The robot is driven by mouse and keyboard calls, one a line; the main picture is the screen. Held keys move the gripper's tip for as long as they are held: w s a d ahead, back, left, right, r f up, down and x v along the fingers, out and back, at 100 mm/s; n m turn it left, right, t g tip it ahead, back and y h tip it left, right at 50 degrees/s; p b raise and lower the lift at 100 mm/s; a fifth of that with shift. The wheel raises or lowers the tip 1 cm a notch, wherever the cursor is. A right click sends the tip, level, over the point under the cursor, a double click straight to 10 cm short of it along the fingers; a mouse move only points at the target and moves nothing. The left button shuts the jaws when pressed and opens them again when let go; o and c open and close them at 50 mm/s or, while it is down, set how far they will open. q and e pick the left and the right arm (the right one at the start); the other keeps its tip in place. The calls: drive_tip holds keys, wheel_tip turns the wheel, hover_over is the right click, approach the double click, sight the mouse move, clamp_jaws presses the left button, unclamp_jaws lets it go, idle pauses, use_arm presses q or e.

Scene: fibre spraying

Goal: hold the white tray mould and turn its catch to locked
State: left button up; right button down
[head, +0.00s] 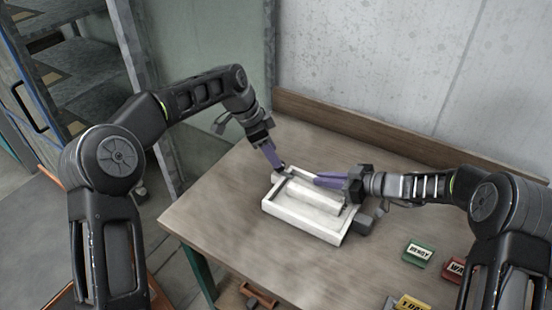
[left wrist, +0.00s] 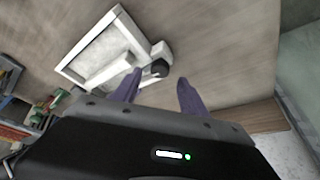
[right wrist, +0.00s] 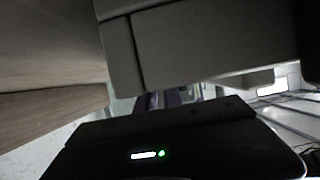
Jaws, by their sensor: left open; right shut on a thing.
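The white tray mould (head: 300,226) lies on the table, with a raised pale bar across its inside; its frame also shows in the left wrist view (left wrist: 85,44). A small dark catch (left wrist: 158,68) sits beside a white block at the mould's corner. My left gripper (head: 279,167) is open, its purple fingers pointing down at the mould's far left corner. The catch is just beyond the fingertips in the left wrist view (left wrist: 154,80). My right gripper (head: 318,180) reaches in from the right and is shut on the mould. A large grey surface hides most of its fingers in the right wrist view.
A green card (head: 417,253), a red card (head: 454,268) and a yellow card (head: 411,303) lie at the table's right front. A dark block (head: 362,225) touches or adjoins the mould's right side. A wooden ledge (head: 400,143) runs along the back wall. The table left of the mould is clear.

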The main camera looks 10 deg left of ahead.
use_arm(q)
drive_tip(key=v, duration=0.8)
use_arm(e)
drive_tip(key=c, duration=1.4)
unclamp_jaws()
drive_tip(key=shift+d, duration=0.1)
drive_tip(key=v, duration=1.2)
drive_tip(key=shift+r, duration=0.1)
